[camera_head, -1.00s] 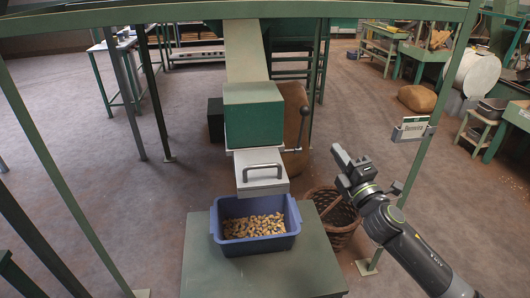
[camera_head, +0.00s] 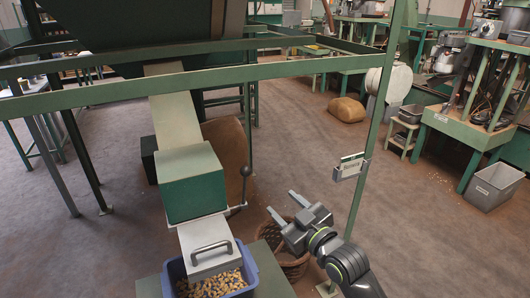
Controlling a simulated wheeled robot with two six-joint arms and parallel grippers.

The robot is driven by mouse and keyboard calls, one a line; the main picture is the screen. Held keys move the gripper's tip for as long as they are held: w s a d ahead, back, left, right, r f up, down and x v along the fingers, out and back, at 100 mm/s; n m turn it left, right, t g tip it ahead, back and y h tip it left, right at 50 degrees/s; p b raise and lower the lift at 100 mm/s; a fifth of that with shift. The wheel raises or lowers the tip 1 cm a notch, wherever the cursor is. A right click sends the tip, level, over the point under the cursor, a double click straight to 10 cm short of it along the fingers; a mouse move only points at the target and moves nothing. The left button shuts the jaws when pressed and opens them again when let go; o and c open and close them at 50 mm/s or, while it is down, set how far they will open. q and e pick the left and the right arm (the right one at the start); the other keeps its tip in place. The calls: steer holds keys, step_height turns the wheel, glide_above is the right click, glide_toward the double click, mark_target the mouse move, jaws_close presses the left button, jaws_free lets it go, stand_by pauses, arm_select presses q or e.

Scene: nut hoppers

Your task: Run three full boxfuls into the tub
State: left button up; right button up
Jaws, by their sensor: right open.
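A blue tub (camera_head: 246,270) with nuts (camera_head: 218,286) in it stands on a green table (camera_head: 268,262), cut off at the bottom edge. A green box (camera_head: 192,183) sits at the lower end of a pale chute (camera_head: 176,120). Below the box a light metal slide with a handle (camera_head: 211,247) reaches over the tub. A lever with a dark ball knob (camera_head: 245,171) stands at the box's right side. My right gripper (camera_head: 281,205) is open and empty, to the right of and below the lever knob, apart from it. My left gripper is out of view.
A green frame post (camera_head: 375,125) with a small sign (camera_head: 350,166) stands right of my right gripper. A wicker basket (camera_head: 291,264) is on the floor beside the table. A sack (camera_head: 347,109) lies farther back. Open floor lies between the frame and the back benches.

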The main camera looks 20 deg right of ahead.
mark_target(249, 174)
steer(key=shift+m, duration=0.5)
steer(key=w+a, duration=0.1)
steer(key=w, duration=0.4)
steer(key=w+a+p, duration=0.1)
steer(key=w+a, duration=0.1)
steer(key=w, duration=0.4)
steer(key=w+a+p, duration=0.1)
steer(key=w, duration=0.4)
steer(key=shift+w+a+r, duration=0.15)
steer(key=shift+w+r, duration=0.25)
jaws_close()
